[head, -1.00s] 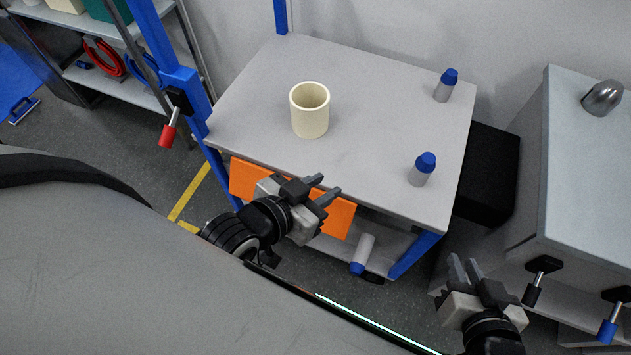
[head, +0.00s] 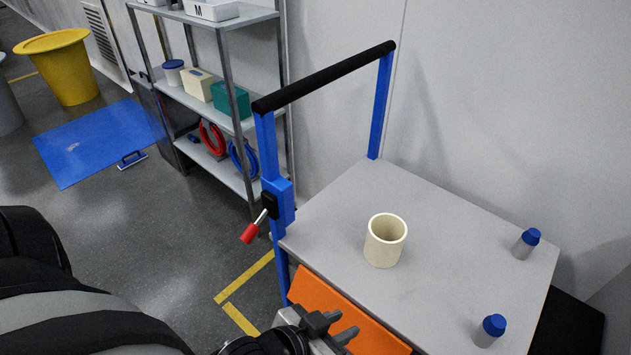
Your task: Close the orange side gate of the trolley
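The trolley has a light grey top (head: 440,250), blue posts and a black push handle (head: 330,75). Its orange side gate (head: 365,317) is a flat panel along the near side, just below the top's edge, sloping outward and down; its lower part is cut off or hidden by my gripper. My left gripper (head: 348,324) is at the bottom edge, in front of the gate, with its two fingers apart and nothing between them. I cannot tell whether it touches the gate. A red-tipped lever (head: 252,232) sits on the left blue post. My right gripper is out of view.
A cream cup (head: 384,242) and two blue-capped bottles, one at the back (head: 525,244) and one nearer (head: 489,330), stand on the trolley top. A grey shelf rack (head: 232,125) is behind left. Open floor lies left of the trolley.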

